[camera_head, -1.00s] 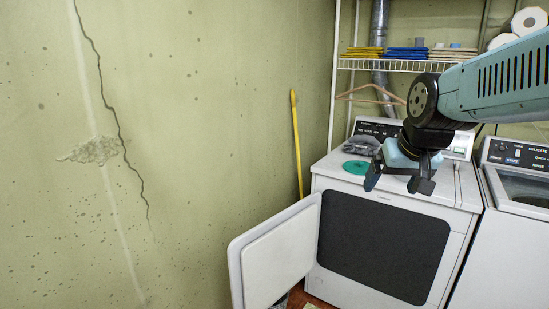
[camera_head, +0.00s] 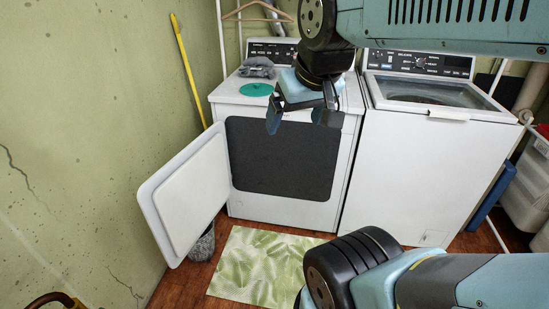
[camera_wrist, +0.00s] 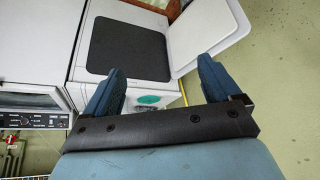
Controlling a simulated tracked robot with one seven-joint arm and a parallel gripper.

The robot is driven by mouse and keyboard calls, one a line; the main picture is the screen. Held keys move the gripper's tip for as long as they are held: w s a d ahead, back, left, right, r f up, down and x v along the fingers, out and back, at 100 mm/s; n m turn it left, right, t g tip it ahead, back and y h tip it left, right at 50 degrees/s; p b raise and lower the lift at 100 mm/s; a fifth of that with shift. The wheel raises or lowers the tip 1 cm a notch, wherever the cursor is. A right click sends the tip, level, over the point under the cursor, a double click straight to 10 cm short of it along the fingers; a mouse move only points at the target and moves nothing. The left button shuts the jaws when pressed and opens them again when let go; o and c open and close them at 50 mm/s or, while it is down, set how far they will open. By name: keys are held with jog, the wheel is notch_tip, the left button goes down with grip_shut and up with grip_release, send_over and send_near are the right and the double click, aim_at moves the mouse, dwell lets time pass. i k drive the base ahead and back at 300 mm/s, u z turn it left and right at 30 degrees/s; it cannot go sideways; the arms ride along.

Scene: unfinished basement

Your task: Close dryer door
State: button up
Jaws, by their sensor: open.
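The white dryer (camera_head: 290,211) stands against the back wall with a dark front panel (camera_head: 282,157). Its white door (camera_head: 188,190) is swung wide open to the left, standing out from the dryer's left front edge. My gripper (camera_head: 301,122) is open and empty. In the head view it shows in front of the dryer's top right part, pointing down, apart from the door. In the wrist view my gripper (camera_wrist: 162,88) has its fingers spread, with the door (camera_wrist: 205,30) beyond the right finger and the dark panel (camera_wrist: 127,46) ahead.
A white washer (camera_head: 425,165) stands right of the dryer. A green leaf-pattern mat (camera_head: 262,262) lies on the floor in front. A grey basket (camera_head: 203,245) is below the door. A yellow pole (camera_head: 187,70) leans at the left wall. A teal disc (camera_head: 256,90) and grey cloth (camera_head: 258,67) lie on the dryer.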

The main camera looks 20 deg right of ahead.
aim_at(177, 202)
jog(key=u, duration=0.15)
jog(key=i, duration=1.55)
jog(key=z, duration=0.85)
jog(key=i, duration=0.65)
jog(key=z, duration=0.45)
